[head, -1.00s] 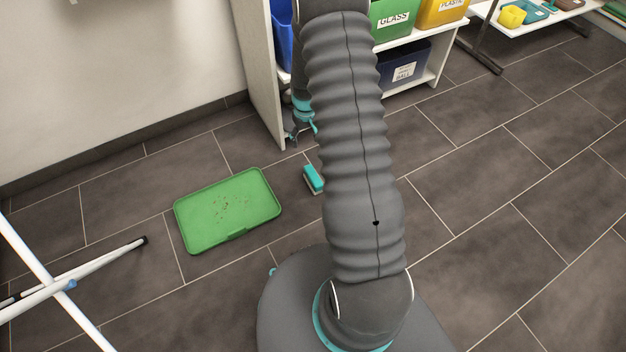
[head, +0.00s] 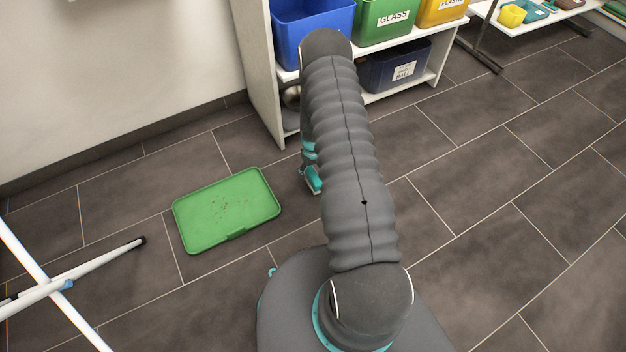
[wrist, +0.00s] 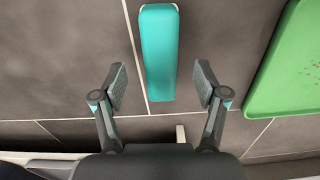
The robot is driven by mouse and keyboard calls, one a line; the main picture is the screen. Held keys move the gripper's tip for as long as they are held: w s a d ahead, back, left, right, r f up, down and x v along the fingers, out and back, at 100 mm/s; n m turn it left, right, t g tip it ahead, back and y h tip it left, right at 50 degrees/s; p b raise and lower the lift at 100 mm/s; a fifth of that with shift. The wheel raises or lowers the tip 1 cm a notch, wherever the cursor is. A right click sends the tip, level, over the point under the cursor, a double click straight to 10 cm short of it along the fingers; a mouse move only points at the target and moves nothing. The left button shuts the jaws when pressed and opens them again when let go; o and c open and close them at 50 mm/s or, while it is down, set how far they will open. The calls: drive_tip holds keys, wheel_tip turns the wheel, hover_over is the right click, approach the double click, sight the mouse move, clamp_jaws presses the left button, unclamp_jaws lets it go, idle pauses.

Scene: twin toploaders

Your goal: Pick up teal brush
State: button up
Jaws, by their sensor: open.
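The teal brush (wrist: 159,55) lies on the dark tiled floor. In the wrist view it stands lengthwise in the upper middle, with a little white at its far end. My gripper (wrist: 160,85) is open and empty, and its two fingers are spread on either side of the brush's near end, apart from it. In the head view the brush (head: 315,180) shows just right of the green tray, partly hidden by my arm. My gripper is at the brush there, mostly hidden behind my arm.
A green tray (head: 188,237) with small brown crumbs lies left of the brush, and its edge shows in the wrist view (wrist: 262,88). A white shelf (head: 262,80) with coloured bins stands behind. White poles (head: 95,262) are at the left. Floor at the right is clear.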

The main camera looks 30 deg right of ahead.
sight(312, 178)
drive_tip(key=shift+w+f, duration=0.2)
drive_tip(key=shift+f, duration=2.55)
drive_tip(key=c, duration=1.3)
